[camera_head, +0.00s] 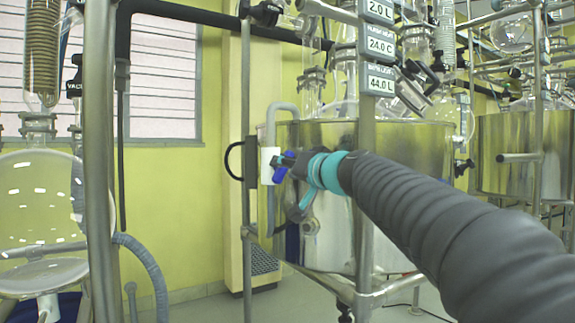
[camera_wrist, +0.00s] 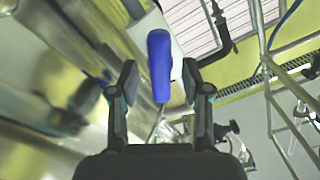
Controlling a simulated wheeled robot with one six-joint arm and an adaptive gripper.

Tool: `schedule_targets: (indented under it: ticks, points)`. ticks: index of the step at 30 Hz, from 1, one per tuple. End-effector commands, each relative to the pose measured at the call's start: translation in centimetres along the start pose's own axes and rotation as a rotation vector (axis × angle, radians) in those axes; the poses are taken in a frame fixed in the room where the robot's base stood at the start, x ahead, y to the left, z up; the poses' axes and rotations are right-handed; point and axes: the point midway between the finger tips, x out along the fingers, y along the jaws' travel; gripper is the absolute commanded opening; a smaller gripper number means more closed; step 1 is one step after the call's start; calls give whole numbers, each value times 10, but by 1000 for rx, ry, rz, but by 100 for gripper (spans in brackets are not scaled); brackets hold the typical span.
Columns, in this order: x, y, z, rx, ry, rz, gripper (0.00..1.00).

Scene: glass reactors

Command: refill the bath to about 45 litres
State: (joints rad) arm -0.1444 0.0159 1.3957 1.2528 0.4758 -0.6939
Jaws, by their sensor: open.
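The steel bath (camera_head: 420,150) is a large shiny round tub in a metal frame. A display (camera_head: 380,79) on the frame post reads 44.0 L; its small label is hard to read. A blue valve handle (camera_head: 281,170) shows by the bath's left side, in front of a white plate (camera_head: 267,164). My gripper (camera_head: 290,160) is at the handle. In the wrist view the blue handle (camera_wrist: 160,62) stands between the two spread fingers of my gripper (camera_wrist: 158,76), with a gap visible on each side. The water inside the bath is hidden.
Displays above read 24.0 C (camera_head: 381,45) and 2.0 L (camera_head: 379,11). A grey pipe (camera_head: 281,107) hooks over the bath rim. Frame posts (camera_head: 247,200) stand close to my gripper. A glass flask (camera_head: 40,215) is at left; another steel bath (camera_head: 520,150) is at right.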

Motion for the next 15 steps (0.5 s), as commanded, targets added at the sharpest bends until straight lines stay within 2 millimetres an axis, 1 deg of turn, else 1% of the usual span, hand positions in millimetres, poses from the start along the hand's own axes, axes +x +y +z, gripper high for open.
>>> schedule_targets:
  ticks: [3, 11, 14, 15]
  points:
    - [5, 0, 0, 0, 1, 0, 48]
    - [6, 0, 0, 0, 1, 0, 48]
    - [6, 0, 0, 0, 1, 0, 25]
    - [6, 0, 0, 0, 1, 0, 15]
